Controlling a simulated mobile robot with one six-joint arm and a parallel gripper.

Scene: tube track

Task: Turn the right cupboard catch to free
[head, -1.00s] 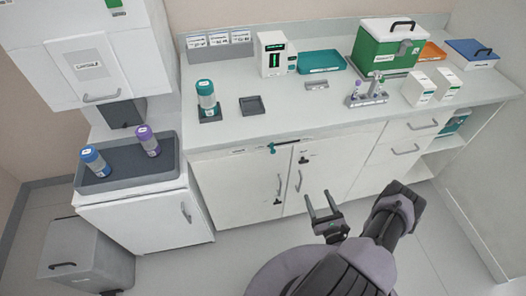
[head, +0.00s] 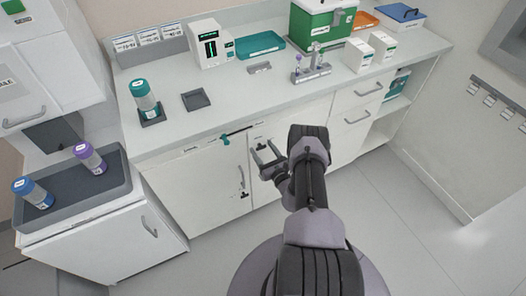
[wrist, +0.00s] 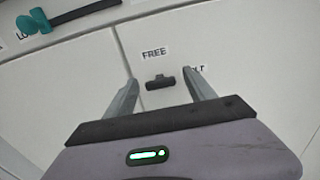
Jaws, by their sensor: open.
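The right cupboard catch (wrist: 160,82) is a small dark turn-piece on the white right door in the wrist view. Its long part lies roughly crosswise, with a short nub above. A FREE label (wrist: 154,54) is above it; another label (wrist: 199,69), ending in "LT", is at its right, partly hidden by a finger. My gripper (wrist: 163,82) is open, its fingers either side of the catch in the picture; I cannot tell whether they touch it. In the head view my gripper (head: 264,151) is in front of the right door's upper part and covers the catch.
A dark bar with a teal knob (head: 225,140) lies across the cupboard top at left; the knob also shows in the wrist view (wrist: 28,23). The counter (head: 225,105) above holds several items.

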